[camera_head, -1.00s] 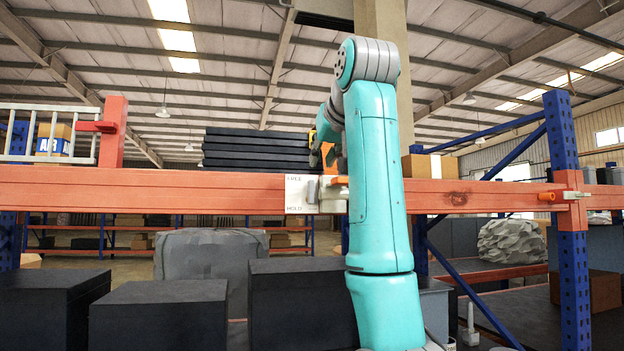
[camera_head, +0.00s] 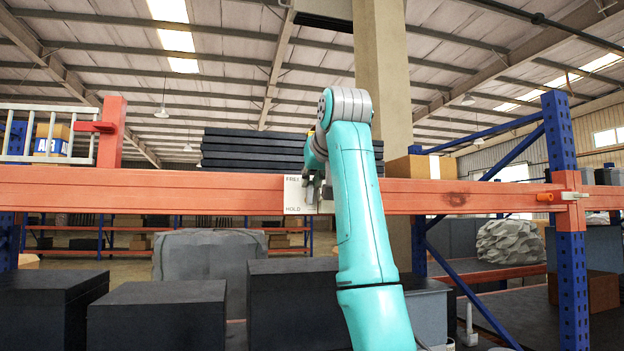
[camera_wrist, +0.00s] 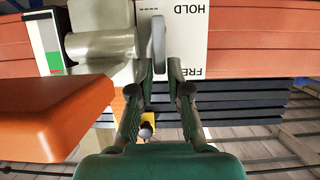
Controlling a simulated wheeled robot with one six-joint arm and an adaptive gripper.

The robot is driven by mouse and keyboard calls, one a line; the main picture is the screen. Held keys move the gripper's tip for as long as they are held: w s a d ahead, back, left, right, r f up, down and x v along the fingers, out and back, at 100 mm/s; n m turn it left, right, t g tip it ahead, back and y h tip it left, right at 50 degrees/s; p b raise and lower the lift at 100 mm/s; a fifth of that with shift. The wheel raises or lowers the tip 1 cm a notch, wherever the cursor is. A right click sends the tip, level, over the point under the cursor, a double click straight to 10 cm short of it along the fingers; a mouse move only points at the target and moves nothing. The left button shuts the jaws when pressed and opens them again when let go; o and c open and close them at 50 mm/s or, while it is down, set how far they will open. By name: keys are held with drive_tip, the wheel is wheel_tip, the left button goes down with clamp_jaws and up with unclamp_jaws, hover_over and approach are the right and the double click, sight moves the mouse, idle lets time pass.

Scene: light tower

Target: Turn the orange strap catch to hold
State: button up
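The orange strap catch (camera_wrist: 55,118) fills the lower left of the wrist view, close to the camera. It joins a pale metal housing (camera_wrist: 100,45); my arm hides it in the head view. Next to the housing is a white plate (camera_head: 293,195) marked FREE above and HOLD below. The plate (camera_wrist: 188,35) appears upside down in the wrist view. A thin grey rounded tab (camera_wrist: 158,42) stands in front of it. My gripper (camera_wrist: 160,65) is open, its fingertips either side of the tab's near end. I cannot tell whether they touch it. My gripper (camera_head: 314,186) is partly hidden in the head view.
An orange-red beam (camera_head: 140,190) runs across the front and carries the plate. Black boxes (camera_head: 157,315) stand below it, and stacked dark slabs (camera_head: 255,150) lie behind.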

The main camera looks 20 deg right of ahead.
clamp_jaws()
drive_tip(key=shift+a, duration=0.1)
drive_tip(key=a+n+h, duration=0.1)
drive_tip(key=n+h, duration=0.1)
drive_tip(key=shift+a+f+n, duration=0.2)
drive_tip(key=shift+a+n, duration=0.15)
drive_tip(key=shift+n, duration=0.05)
drive_tip(key=a+n+h, duration=0.1)
drive_tip(key=n, duration=0.1)
drive_tip(key=f+n+h, duration=0.1)
drive_tip(key=shift+a+f+n+t, duration=0.2)
drive_tip(key=shift+a+n+t, duration=0.2)
drive_tip(key=n+h, duration=0.1)
drive_tip(key=f+n, duration=0.1)
drive_tip(key=n, duration=0.1)
drive_tip(key=shift+a+f+t+h, duration=0.2)
drive_tip(key=shift+a+t+h, duration=0.2)
drive_tip(key=shift+a+f+n+t+h, duration=0.1)
drive_tip(key=shift+f+n+t+h, duration=0.3)
drive_tip(key=shift+n, duration=0.55)
drive_tip(key=shift+a+f+n+t+h, duration=0.1)
drive_tip(key=shift+f+n+t+h, duration=0.25)
drive_tip(key=shift+n, duration=0.6)
drive_tip(key=shift+f, duration=0.15)
